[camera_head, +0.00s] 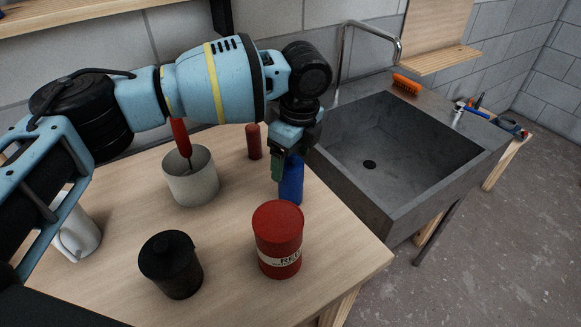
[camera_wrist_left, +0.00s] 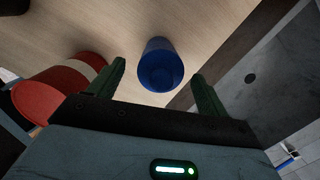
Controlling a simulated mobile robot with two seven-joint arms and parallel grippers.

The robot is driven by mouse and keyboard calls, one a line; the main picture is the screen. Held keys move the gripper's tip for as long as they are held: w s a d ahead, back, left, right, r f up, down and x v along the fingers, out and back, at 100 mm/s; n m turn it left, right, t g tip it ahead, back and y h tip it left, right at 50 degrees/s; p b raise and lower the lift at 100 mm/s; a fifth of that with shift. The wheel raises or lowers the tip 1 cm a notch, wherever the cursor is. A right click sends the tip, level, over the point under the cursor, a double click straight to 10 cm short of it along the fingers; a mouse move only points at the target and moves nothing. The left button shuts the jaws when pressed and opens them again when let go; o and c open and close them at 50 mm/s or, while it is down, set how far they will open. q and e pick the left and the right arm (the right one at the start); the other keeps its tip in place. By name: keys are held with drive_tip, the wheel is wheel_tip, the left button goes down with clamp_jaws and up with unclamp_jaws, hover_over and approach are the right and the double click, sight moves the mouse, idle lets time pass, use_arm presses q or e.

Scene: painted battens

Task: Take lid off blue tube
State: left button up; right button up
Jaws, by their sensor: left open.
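The blue tube (camera_head: 291,182) stands upright on the wooden table near its sink-side edge, partly hidden behind my left gripper (camera_head: 279,170). In the left wrist view the blue tube (camera_wrist_left: 160,65) shows its round end toward the camera, between the two green fingers and apart from both. My left gripper (camera_wrist_left: 159,70) is open and empty, pointing down at the tube. I cannot tell where the lid meets the tube. My right gripper is not in view.
A red can (camera_head: 278,240) stands just in front of the tube, with a black pot (camera_head: 171,265) to its left. Behind are a grey pot (camera_head: 191,178) holding a red-handled tool, and a dark red tube (camera_head: 253,142). A white mug (camera_head: 78,238) and stone sink (camera_head: 440,175) flank them.

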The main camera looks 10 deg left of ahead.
use_arm(q)
drive_tip(key=shift+w+a+f, duration=0.1)
drive_tip(key=shift+a+f, duration=0.05)
drive_tip(key=shift+f, duration=1.2)
drive_tip(key=shift+c, duration=0.4)
drive_tip(key=c, duration=1)
drive_tip(key=shift+r, duration=0.1)
wheel_tip(320, 180, up, 10)
drive_tip(key=shift+f, duration=0.1)
